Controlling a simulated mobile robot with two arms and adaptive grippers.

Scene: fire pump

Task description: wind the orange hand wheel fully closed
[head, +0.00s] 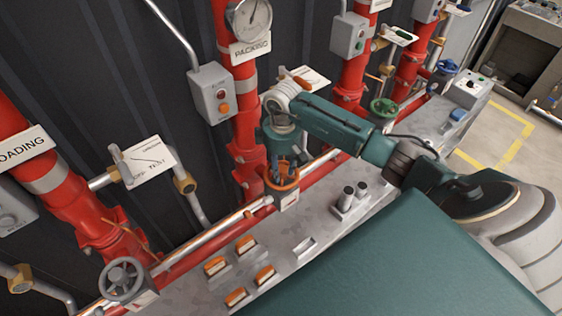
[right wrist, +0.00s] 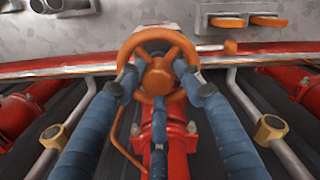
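The orange hand wheel (head: 283,184) is on the red pipe below the PACKING sign, low by the grey ledge. It also shows in the right wrist view (right wrist: 157,38), with its hub and rim facing the camera. My right gripper (head: 281,168) is at the wheel, its fingers pointing down onto it. In the right wrist view its blue fingers (right wrist: 156,82) lie spread across the wheel, with tips at the left, right and lower parts near the rim. I cannot tell whether they press on it. My left gripper is out of view.
A grey hand wheel (head: 122,279), a green one (head: 384,107) and a blue one (head: 447,67) are on neighbouring pipes. A grey switch box (head: 213,93) and a gauge (head: 250,19) are above the orange wheel. The ledge carries several orange rocker switches (head: 246,245) and two short posts (head: 349,196).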

